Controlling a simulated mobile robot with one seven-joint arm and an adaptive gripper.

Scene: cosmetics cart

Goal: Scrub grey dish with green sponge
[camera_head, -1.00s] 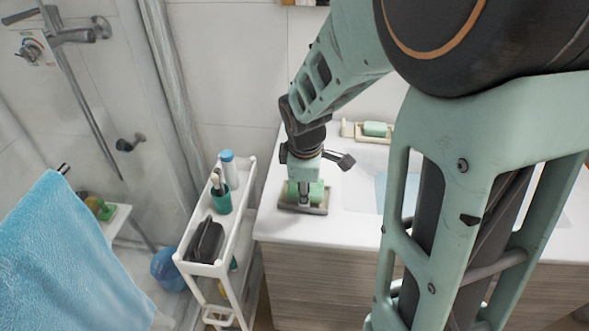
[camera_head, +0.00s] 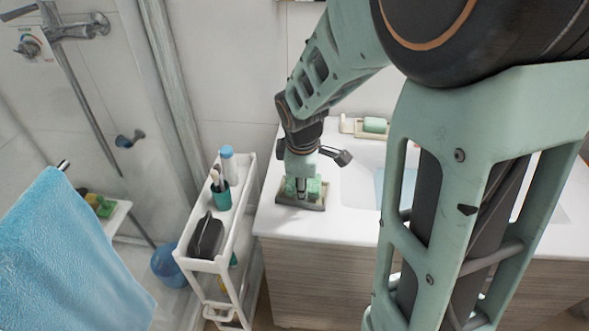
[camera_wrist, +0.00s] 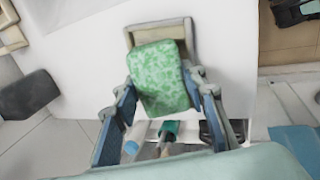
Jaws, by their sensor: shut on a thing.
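My gripper (camera_head: 302,187) points down over the left end of the white counter. It is shut on a green sponge (camera_head: 314,187), with a finger on each side. In the wrist view the mottled green sponge (camera_wrist: 158,78) sits between the two fingers of my gripper (camera_wrist: 160,98). The grey dish (camera_head: 318,207) is a shallow rectangle on the counter under the sponge. Its far rim shows in the wrist view (camera_wrist: 160,29); the sponge covers much of the dish. The sponge is over the dish; whether it presses on the bottom is hard to tell.
A second dish with a green bar (camera_head: 375,125) stands at the back of the counter by the sink (camera_head: 358,185). A white cart (camera_head: 246,195) left of the counter holds a teal cup (camera_head: 221,196), a blue-capped bottle (camera_head: 228,168) and a black bag (camera_head: 206,236).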

